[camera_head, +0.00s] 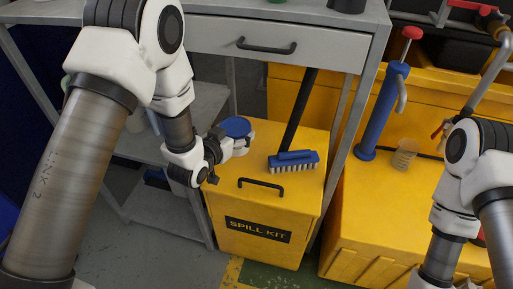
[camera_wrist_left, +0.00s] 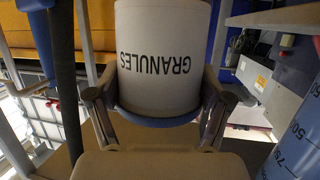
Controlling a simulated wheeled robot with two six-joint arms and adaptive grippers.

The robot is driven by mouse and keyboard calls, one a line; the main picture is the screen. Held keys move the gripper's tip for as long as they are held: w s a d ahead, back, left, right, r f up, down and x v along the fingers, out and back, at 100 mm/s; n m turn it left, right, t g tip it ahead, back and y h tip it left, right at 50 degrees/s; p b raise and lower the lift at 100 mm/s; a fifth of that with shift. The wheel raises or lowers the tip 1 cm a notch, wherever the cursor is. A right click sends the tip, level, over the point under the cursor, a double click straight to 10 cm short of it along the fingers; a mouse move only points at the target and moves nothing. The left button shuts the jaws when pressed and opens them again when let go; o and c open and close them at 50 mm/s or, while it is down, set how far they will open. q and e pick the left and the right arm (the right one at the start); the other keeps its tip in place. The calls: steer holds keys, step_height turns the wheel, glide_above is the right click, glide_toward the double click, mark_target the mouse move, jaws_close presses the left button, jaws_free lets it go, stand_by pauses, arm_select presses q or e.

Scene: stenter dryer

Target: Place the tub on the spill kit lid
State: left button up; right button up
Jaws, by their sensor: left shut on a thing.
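The white tub with a blue rim (camera_head: 237,127) is in my left gripper (camera_head: 222,147), over the back left part of the spill kit lid (camera_head: 255,165). In the left wrist view the tub (camera_wrist_left: 163,60) reads GRANULES upside down, with the left gripper's fingers (camera_wrist_left: 160,97) on both sides of it. The lid is the yellow top of the spill kit box. I cannot tell whether the tub touches it. My right arm shows at the right edge of the head view; its gripper is out of frame.
A blue brush (camera_head: 293,161) with a black handle lies on the lid's right side. A black handle (camera_head: 261,183) is at the lid's front. A grey drawer table (camera_head: 330,48) stands behind. A blue pump (camera_head: 381,110) and a small beaker (camera_head: 405,153) stand on yellow surfaces to the right.

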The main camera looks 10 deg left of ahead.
mark_target(237, 149)
arm_select(q)
step_height(237, 149, down, 7)
steer(key=shift+d+r+b, duration=0.1)
steer(key=shift+b, duration=0.85)
steer(key=o, duration=1.5)
